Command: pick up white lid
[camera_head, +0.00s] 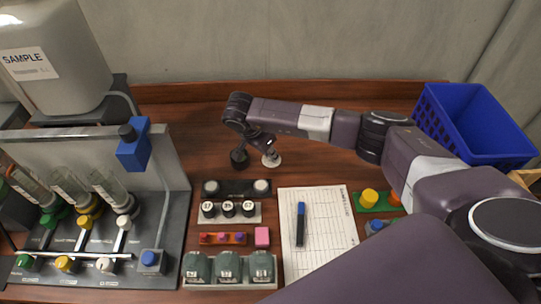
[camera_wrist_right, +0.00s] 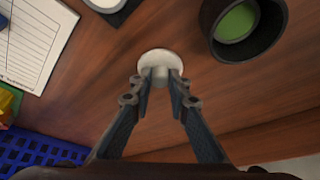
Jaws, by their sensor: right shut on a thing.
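The white lid (camera_head: 271,159) is a small round disc with a raised knob, over the brown table behind the paper sheet. My right gripper (camera_head: 256,150) reaches in from the right and is shut on the lid. In the right wrist view both fingertips of the gripper (camera_wrist_right: 160,80) pinch the knob of the lid (camera_wrist_right: 158,56). I cannot tell whether the lid touches the table. My left gripper is out of view.
A black cup (camera_wrist_right: 245,25) with a green inside stands close beside the lid. Nearer are a black holder (camera_head: 235,189) with white round pieces, a paper sheet (camera_head: 315,250) and a blue pen (camera_head: 301,224). A blue crate (camera_head: 475,125) stands right, a grey rack (camera_head: 165,215) left.

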